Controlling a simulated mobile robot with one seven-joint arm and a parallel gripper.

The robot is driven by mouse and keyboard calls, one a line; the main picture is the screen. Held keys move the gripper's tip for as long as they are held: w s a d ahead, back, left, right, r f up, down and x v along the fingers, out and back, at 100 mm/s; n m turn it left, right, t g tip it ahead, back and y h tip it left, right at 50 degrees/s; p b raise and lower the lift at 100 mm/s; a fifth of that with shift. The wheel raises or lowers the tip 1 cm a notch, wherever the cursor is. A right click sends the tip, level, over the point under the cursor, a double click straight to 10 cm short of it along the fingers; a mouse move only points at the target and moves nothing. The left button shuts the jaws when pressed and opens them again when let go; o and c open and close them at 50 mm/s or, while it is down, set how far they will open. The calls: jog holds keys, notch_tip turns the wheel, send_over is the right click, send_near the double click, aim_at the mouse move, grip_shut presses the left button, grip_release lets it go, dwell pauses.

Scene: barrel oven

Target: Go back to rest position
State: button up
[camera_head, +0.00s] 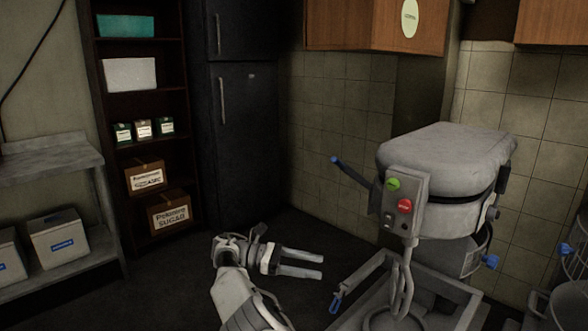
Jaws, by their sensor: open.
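My gripper (321,266) is in the lower middle of the head view, above the dark floor. Its two pale fingers are parallel, point right and have a gap between them. Nothing is held between them. My arm reaches up from the bottom edge to it. A large grey machine (440,155) with a rounded top stands to the right of the gripper, apart from it. The machine has a control box (405,205) with a green and a red button, and a lever with a blue tip (337,160).
The machine's low metal frame (360,283) lies just right of my fingertips. A dark fridge (242,130) and a shelf (140,90) with boxes stand behind. A grey table (50,160) is at left. Floor between them and my arm is clear.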

jog(key=s+d+r+m+g+y, duration=0.1)
jog(key=d+r+m+y, duration=0.35)
jog(key=d+r, duration=0.45)
jog(key=s+d+r+m+t+y, duration=0.1)
jog(key=s+d+r+m+y, duration=0.25)
jog(key=s+d+y, duration=0.35)
jog(key=s+a+r+m+t+y, duration=0.1)
jog(key=s+a+m+t+y, duration=0.25)
jog(key=s, duration=0.95)
jog(key=s+a+m+t+y, duration=0.2)
jog(key=s+m+t, duration=0.25)
jog(key=s, duration=0.95)
notch_tip(320, 180, up, 19)
jog(key=p, duration=1.9)
jog(key=shift+a, duration=0.15)
